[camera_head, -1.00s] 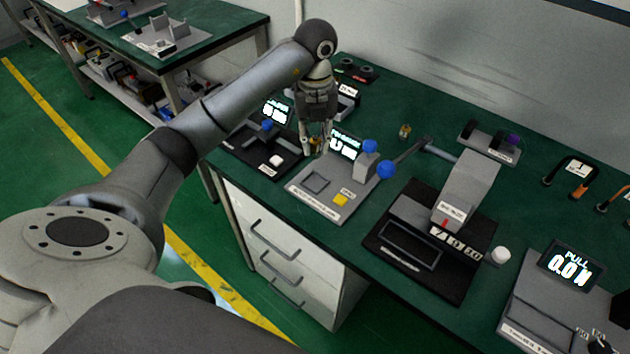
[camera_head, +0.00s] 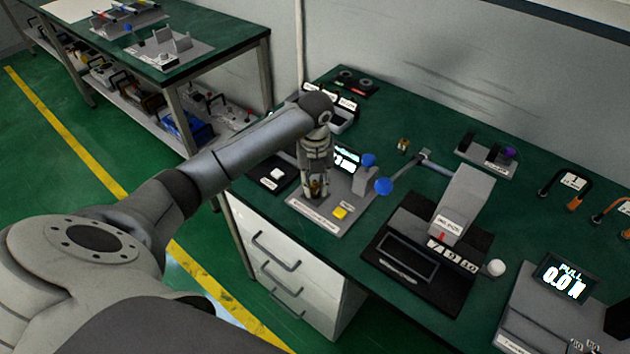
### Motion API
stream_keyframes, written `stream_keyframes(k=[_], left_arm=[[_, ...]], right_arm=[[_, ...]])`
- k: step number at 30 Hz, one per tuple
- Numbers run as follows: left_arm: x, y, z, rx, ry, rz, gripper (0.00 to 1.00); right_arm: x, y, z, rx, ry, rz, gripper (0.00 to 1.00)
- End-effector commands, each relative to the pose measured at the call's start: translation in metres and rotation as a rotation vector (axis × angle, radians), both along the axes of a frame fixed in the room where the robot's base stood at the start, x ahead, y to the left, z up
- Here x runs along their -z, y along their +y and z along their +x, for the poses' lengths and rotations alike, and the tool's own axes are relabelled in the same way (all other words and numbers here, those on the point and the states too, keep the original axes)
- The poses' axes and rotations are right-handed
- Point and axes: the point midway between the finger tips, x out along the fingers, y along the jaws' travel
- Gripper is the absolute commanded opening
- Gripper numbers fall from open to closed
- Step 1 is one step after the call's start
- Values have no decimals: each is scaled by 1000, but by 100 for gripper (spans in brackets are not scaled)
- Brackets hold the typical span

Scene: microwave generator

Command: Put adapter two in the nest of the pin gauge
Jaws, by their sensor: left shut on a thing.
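My left gripper (camera_head: 315,192) points down over the grey base plate (camera_head: 325,222) of the gauge with the yellow button, which appears to be the pin gauge. It is shut on a small brass-coloured adapter (camera_head: 315,187), mostly hidden between the fingers. The gripper covers the square nest of this gauge; I cannot tell whether the adapter touches the nest or hangs just above it. Another small brass adapter (camera_head: 403,145) stands on the green bench further back. My right gripper is not in view.
Right of the gauge's yellow button (camera_head: 340,212) stands a press with a blue-knobbed lever (camera_head: 383,186) and a black base (camera_head: 420,275). A pull tester display (camera_head: 565,278) is at the far right. A black fixture (camera_head: 272,178) lies left of the gripper.

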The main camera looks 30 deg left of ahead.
Motion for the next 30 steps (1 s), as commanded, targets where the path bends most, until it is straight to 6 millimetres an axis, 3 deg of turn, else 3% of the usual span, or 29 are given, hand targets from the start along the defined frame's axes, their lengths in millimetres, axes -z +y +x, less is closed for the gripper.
stream_keyframes(k=[3, 4, 9, 22, 30], left_arm=[[4, 0, 0, 0, -1, 1, 0], [3, 0, 0, 0, 0, 0, 25], [3, 0, 0, 0, 0, 0, 44], [-6, 0, 1, 0, -2, 1, 44], [-62, 0, 2, 0, -6, 1, 44]], right_arm=[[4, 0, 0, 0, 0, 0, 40], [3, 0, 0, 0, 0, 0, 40], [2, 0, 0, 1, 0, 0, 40], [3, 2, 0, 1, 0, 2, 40], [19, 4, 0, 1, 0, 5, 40]])
